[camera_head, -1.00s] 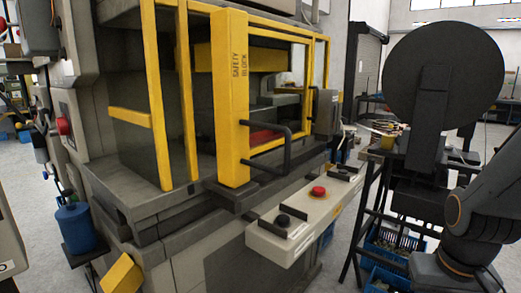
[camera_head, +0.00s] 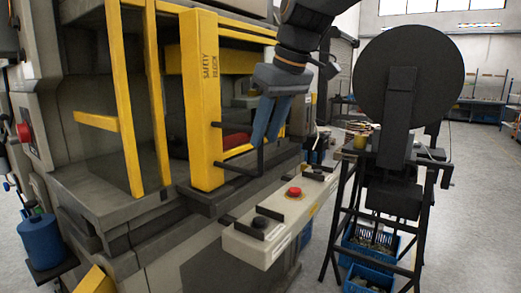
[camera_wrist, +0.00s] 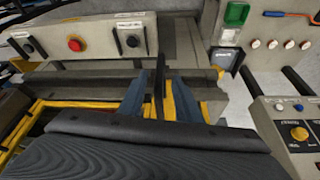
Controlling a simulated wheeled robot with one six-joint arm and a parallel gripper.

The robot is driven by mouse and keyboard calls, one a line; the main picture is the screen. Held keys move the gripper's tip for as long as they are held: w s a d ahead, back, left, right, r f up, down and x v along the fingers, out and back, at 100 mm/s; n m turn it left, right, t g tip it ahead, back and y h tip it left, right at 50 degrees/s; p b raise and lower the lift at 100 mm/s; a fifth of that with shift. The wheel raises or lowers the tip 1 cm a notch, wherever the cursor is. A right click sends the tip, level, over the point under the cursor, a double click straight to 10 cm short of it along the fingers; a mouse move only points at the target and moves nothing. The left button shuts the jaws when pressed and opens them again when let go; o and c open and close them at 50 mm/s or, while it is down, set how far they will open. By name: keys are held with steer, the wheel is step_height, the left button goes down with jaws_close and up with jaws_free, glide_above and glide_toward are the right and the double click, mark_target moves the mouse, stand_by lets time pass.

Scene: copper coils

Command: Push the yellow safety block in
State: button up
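The yellow safety block (camera_head: 203,110) is an upright post with black lettering, standing at the front corner of the press guard in the head view. A black bar handle (camera_head: 234,170) juts out from it toward the right. I see gaps on both sides of the bar. Whether a finger touches it is unclear.
A grey control bar (camera_head: 240,238) with a red button (camera_head: 293,191) and black buttons lies just below. A dark round reel (camera_head: 408,80) on a stand is to the right. A blue container (camera_head: 41,242) sits at lower left.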

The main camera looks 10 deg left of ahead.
mark_target(261, 170)
steer(key=shift+p+x, duration=0.55)
steer(key=shift+x, duration=2.15)
jaws_close()
